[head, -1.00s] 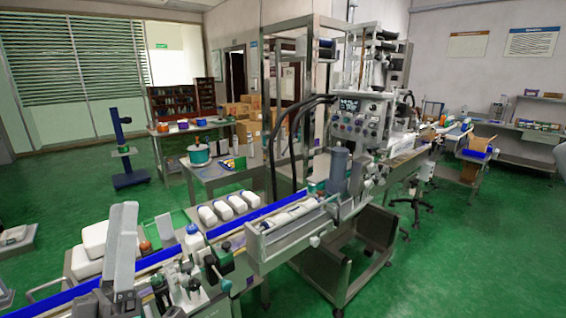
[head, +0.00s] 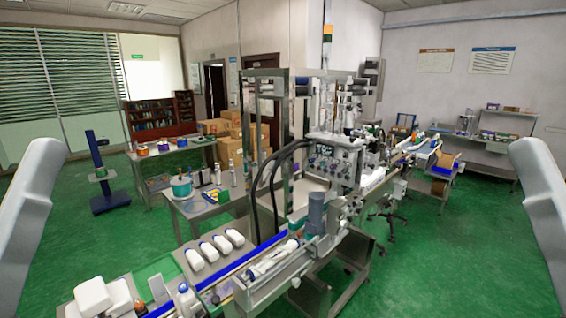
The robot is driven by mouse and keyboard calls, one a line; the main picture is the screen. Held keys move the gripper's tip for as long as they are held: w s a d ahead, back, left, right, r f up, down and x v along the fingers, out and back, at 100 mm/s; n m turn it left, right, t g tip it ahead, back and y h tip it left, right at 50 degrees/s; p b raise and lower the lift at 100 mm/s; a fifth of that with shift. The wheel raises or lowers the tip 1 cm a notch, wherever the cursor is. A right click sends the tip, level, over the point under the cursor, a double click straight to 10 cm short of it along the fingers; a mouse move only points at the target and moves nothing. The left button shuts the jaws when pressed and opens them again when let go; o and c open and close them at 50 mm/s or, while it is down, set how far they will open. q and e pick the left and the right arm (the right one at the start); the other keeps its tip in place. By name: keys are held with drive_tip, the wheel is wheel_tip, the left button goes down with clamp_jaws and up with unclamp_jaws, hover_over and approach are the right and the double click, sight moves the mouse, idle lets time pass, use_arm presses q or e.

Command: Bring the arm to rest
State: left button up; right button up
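Only smooth pale grey links of my two arms show in the head view, one at the left edge and one at the right edge. Both stand clear of the machine and touch nothing that I can see. Neither gripper is in the frame, so I cannot see whether they hold anything. The sleeve applicator (head: 333,158), with its grey control panel and black hoses, stands at the centre. Its conveyor (head: 262,277) runs toward the lower left, with white bottles lying in its near section.
Several white bottles (head: 215,247) lie on a table beside the conveyor. A steel table (head: 205,203) holds a teal pot (head: 181,187). A blue stand (head: 100,172) is at the left. Cardboard boxes (head: 222,128) are stacked behind. Green floor (head: 450,270) is open at right.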

use_arm(q)
wheel_tip(320, 180, up, 17)
drive_tip(key=p, duration=1.3)
use_arm(e)
wheel_tip(320, 180, up, 17)
